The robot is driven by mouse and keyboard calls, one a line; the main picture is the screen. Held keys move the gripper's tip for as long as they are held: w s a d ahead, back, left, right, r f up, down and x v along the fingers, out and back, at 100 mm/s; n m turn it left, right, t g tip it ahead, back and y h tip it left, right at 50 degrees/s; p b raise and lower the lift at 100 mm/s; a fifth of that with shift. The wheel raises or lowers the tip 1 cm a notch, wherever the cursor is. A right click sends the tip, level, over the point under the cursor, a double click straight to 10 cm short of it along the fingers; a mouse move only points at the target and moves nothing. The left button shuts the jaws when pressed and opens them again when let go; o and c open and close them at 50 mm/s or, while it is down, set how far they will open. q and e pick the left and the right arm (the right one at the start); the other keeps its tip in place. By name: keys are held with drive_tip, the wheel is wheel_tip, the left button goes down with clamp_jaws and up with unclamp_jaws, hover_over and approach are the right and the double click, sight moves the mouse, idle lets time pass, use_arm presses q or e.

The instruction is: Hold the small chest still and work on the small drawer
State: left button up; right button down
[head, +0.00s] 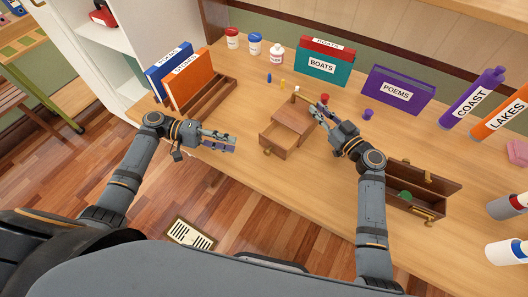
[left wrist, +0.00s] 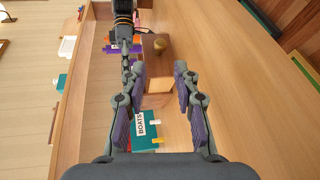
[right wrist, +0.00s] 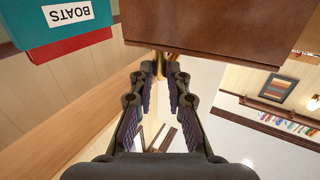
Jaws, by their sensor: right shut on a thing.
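The small chest (head: 294,117) is brown wood and stands on the bench in the middle of the head view. Its small drawer (head: 279,139) is pulled out towards the front left and shows a pale, empty-looking inside. The left wrist view shows the drawer's brown front with a brass knob (left wrist: 159,47). My left gripper (head: 233,143) is open and empty, left of the drawer and apart from it, with the knob beyond its fingertips. My right gripper (head: 316,107) is shut on the brass handle (right wrist: 159,62) at the chest's right side; the chest partly hides it.
A brown open box (head: 425,183) with a green item inside lies right of my right arm. A wooden book rack (head: 210,100) is at the left. Bench between left gripper and drawer is clear.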

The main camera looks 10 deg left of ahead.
sight(265, 153)
use_arm(q)
drive_tip(key=x, duration=1.2)
clamp_jaws()
